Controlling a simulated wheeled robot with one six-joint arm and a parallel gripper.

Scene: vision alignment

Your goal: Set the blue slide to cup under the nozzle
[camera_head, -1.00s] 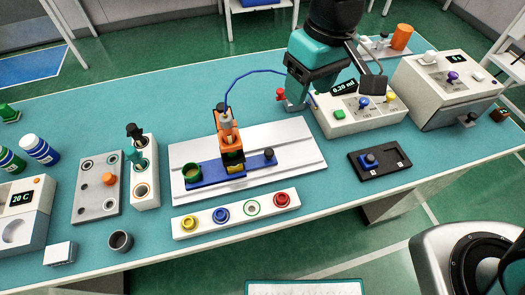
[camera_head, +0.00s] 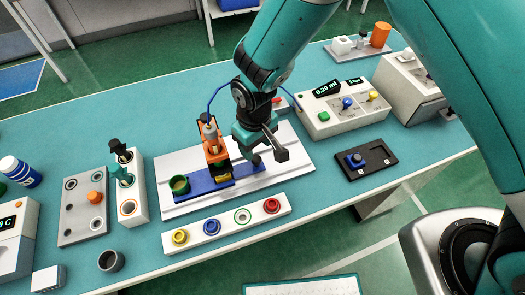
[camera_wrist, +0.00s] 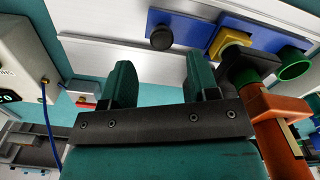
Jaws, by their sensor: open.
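The blue slide (camera_head: 204,187) lies along the pale rail plate (camera_head: 160,170). The green cup (camera_head: 179,185) stands at its left end, to the left of the orange nozzle stand (camera_head: 213,150), which has a grey top. A yellow block (camera_head: 223,178) sits at the stand's foot. My gripper (camera_head: 259,151) hangs over the slide's right end, and its fingers are open and empty. In the wrist view, the slide's black knob (camera_wrist: 160,38) stands beyond and between my fingers (camera_wrist: 162,78), apart from them. The slide (camera_wrist: 192,32) and cup (camera_wrist: 292,66) also show there.
A white strip with coloured rings (camera_head: 225,228) lies in front of the plate. The dispenser box (camera_head: 325,118) and a black tray (camera_head: 378,164) stand to the right. The orange stand (camera_wrist: 275,115) is close beside my gripper in the wrist view. A blue tube (camera_head: 215,93) arcs behind.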

